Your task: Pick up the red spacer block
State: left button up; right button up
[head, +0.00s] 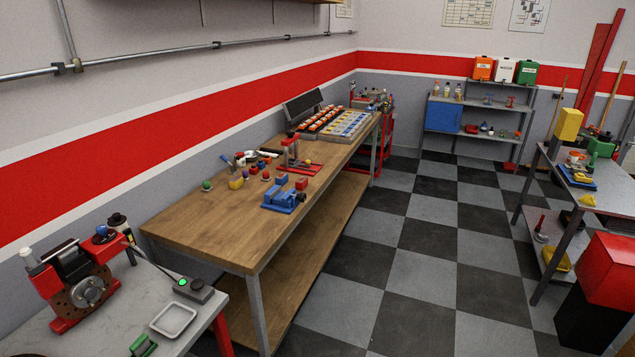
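Small red blocks lie on the wooden workbench (190,225), among other small parts. One red block (301,184) sits near the bench's front edge, just behind the blue vise (279,201). A smaller red piece (254,170) is farther back. I cannot tell from this distance which of them is the spacer block. Neither of my grippers shows in the head view.
A red press-like stand (291,158) rises beside the blocks. A yellow block (236,183) and green ball (207,185) lie left. A grey table (110,330) with a red machine (80,285) is nearer. The checkered floor (400,270) right of the bench is open.

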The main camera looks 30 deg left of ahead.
aim_at(302, 183)
jog(key=z, duration=0.05)
jog(key=i, duration=1.6)
jog(key=u, duration=0.9)
jog(key=i, duration=0.95)
jog(key=u, duration=1.05)
